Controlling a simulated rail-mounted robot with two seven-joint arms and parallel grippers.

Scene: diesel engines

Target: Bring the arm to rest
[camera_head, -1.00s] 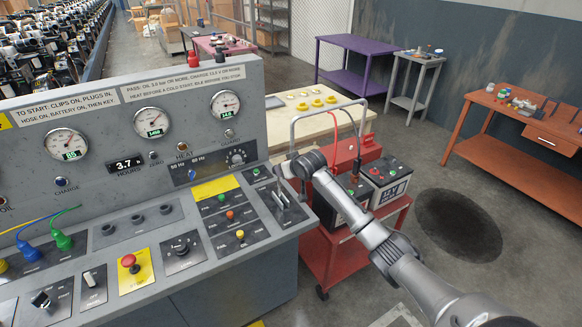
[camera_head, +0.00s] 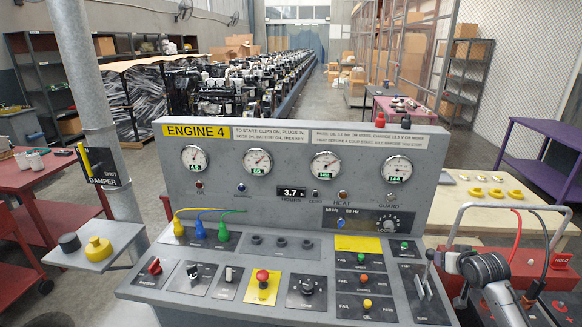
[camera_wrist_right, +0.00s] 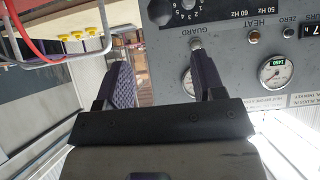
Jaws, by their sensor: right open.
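My right arm comes in at the lower right of the head view. Its gripper (camera_head: 452,262) is by the right end of the engine 4 control desk (camera_head: 300,222), close to an upright lever (camera_head: 426,266); I cannot tell there whether they touch. In the right wrist view the two dark fingers of my right gripper (camera_wrist_right: 165,78) stand apart with nothing between them. The panel face with the guard switch (camera_wrist_right: 196,44) and a gauge (camera_wrist_right: 275,71) shows beyond, upside down. My left gripper is in neither view.
A cart with a grey tube handle (camera_head: 512,207) stands close to my right arm. Behind it are a pale table (camera_head: 445,190) with yellow parts and a purple table (camera_head: 545,148). A post (camera_head: 98,100) and a small shelf (camera_head: 100,262) stand left of the desk.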

